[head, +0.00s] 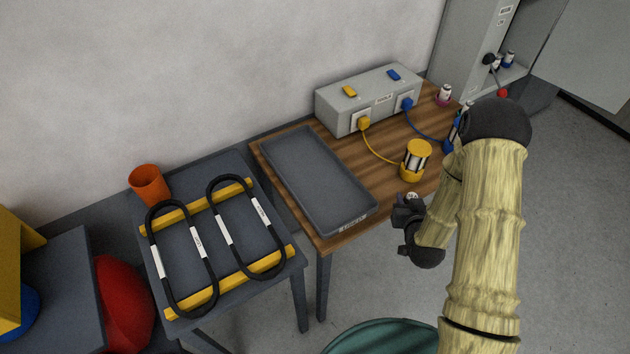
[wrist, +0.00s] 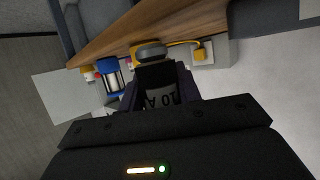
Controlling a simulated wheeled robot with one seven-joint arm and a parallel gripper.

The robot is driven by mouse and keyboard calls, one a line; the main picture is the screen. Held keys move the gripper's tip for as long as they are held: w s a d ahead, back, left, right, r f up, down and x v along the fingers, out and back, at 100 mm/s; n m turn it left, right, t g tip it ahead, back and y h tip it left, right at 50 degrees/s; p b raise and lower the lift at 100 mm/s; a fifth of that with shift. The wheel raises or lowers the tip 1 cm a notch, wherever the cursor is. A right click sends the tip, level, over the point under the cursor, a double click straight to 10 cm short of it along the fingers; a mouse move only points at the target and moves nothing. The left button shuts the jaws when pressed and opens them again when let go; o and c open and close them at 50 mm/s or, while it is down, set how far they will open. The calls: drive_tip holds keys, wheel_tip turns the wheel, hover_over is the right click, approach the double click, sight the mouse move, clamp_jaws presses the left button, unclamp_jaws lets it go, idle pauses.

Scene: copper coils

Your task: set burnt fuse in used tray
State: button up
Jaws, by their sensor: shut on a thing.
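My gripper (head: 408,218) is in front of the wooden table's right part, beyond its front edge, beside my arm. In the head view only a small light end of the fuse (head: 411,196) shows at the fingertips. The tray (head: 315,180) is a shallow dark grey rectangle with a small label on its front edge, too small to read. It looks empty and lies on the table left of my gripper.
A yellow coil holder (head: 416,160) stands on the wooden table (head: 390,152) between tray and arm, cabled to a grey box (head: 370,98). A blue holder (wrist: 110,72) stands farther right. A fuse-like piece (head: 445,95) stands behind. Black loops (head: 182,258) lie on the left table.

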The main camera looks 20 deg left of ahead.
drive_tip(key=a+r+n+y+b, duration=0.1)
drive_tip(key=a+y, duration=0.1)
drive_tip(key=a, duration=0.2)
drive_tip(key=a+r+n+g+y+b, duration=0.1)
drive_tip(key=a+n, duration=0.1)
drive_tip(key=a, duration=0.3)
drive_tip(key=a+r+n+g+y+b, duration=0.1)
drive_tip(key=a+r+n+y+b, duration=0.1)
drive_tip(key=a, duration=0.2)
drive_tip(key=shift+w+a+y, duration=0.1)
drive_tip(key=shift+a+y, duration=0.05)
drive_tip(key=shift+y, duration=0.15)
drive_tip(key=s+a+r+n+g+y+b, duration=0.2)
drive_tip(key=s+a+r+n+g, duration=0.1)
drive_tip(key=a, duration=0.4)
drive_tip(key=shift+s+r+n+g+y, duration=0.15)
drive_tip(key=shift+r+n+g+y, duration=0.3)
drive_tip(key=shift+r+n, duration=0.2)
drive_tip(key=shift+f+b, duration=0.3)
drive_tip(key=shift+f, duration=2.85)
drive_tip(key=shift+f, duration=1.85)
drive_tip(key=shift+f, duration=0.1)
